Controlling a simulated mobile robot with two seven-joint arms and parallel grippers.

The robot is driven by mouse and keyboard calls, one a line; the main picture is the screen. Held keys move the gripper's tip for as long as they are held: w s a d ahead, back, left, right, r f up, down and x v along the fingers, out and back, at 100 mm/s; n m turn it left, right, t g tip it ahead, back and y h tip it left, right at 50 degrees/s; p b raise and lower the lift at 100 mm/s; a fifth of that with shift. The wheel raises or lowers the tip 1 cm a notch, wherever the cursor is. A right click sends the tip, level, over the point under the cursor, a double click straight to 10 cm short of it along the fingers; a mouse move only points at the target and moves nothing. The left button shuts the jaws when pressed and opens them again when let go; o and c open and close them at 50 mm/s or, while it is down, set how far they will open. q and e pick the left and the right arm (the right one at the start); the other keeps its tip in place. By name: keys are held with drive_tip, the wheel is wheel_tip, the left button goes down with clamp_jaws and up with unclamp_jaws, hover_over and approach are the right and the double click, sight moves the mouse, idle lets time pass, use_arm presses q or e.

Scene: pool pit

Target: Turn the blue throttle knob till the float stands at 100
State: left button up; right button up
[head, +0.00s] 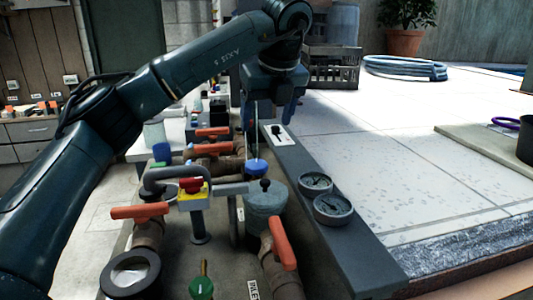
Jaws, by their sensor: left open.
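A round blue knob (257,168) sits among the pipes near the middle of the head view, just left of the grey ledge. No float or scale reading can be made out. My right gripper is out of view.
Red-orange valve handles (140,212) stand on the pipes around the knob, with a grey lidded pot (265,205) close in front. Two round gauges (332,209) sit on the dark grey ledge (340,250). A green knob (201,288) is at the front. The tiled deck lies right.

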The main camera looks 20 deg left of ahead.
sight(257, 164)
use_arm(q)
drive_tip(key=x, duration=1.2)
drive_tip(key=shift+s+a+f, duration=0.2)
drive_tip(key=shift+s+f, duration=0.05)
drive_tip(key=shift+f, duration=0.05)
drive_tip(key=shift+c, duration=0.3)
drive_tip(key=c, duration=0.9)
